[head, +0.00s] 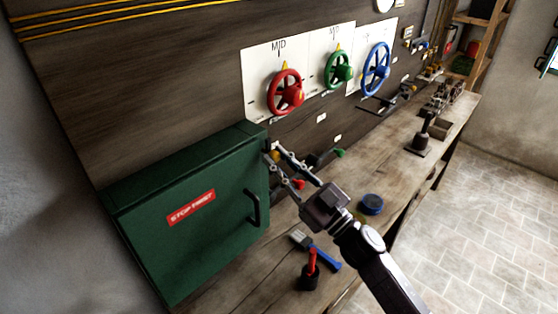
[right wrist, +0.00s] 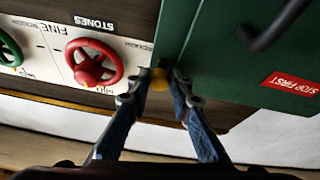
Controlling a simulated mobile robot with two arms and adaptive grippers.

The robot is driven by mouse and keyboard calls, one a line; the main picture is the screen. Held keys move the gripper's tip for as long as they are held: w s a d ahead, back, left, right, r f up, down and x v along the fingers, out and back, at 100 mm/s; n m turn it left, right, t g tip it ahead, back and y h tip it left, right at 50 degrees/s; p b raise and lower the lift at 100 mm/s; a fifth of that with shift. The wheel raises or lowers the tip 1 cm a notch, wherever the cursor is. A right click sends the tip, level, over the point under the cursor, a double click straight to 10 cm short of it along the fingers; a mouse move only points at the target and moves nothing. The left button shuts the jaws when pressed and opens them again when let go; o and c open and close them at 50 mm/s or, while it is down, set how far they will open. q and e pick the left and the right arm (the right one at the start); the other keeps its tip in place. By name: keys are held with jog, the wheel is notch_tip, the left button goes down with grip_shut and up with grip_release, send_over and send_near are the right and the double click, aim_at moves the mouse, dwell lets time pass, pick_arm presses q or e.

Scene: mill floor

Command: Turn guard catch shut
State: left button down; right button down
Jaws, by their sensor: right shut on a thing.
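The green guard (head: 170,225) is a box with a "STOP FIRST" label and a dark handle (head: 253,208). It stands against the wooden wall at the left of the head view. Its yellow catch (head: 275,156) is at the guard's right side edge. In the right wrist view, the catch (right wrist: 160,80) sits between the two fingertips at the guard's edge (right wrist: 190,50). My right gripper (head: 271,155) is shut on the catch; its fingertips (right wrist: 159,85) partly cover it. I cannot tell the catch's exact turn. My left gripper is not in view.
Red (head: 285,92), green (head: 339,70) and blue (head: 376,69) handwheels are on the wall. On the bench are a brush (head: 322,255), a dark pot with a red handle (head: 310,275), a blue round tin (head: 371,204) and a black lever (head: 424,135).

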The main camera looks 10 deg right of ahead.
jog(key=shift+n+y, duration=0.3)
jog(key=shift+n, duration=0.3)
jog(key=n+g+y, duration=0.1)
jog(key=n, duration=0.1)
jog(key=n+g+y+b, duration=0.1)
jog(key=n, duration=0.2)
jog(key=shift+d, duration=0.15)
jog(key=n+g, duration=0.1)
jog(key=n, duration=0.2)
jog(key=n+g+y+b, duration=0.1)
jog(key=n, duration=0.2)
jog(key=shift+w+r+g, duration=0.1)
jog(key=shift+g, duration=0.3)
jog(key=n+g, duration=0.2)
jog(key=n, duration=0.3)
jog(key=shift+d+r+n, duration=0.1)
jog(key=shift+r+n, duration=0.05)
jog(key=shift+n, duration=0.25)
jog(key=shift+n+g+h+p, duration=0.4)
jog(key=shift+n+g+p, duration=0.55)
jog(key=shift+n, duration=1.25)
jog(key=c, duration=1.7)
grip_release()
jog(key=shift+c, duration=0.2)
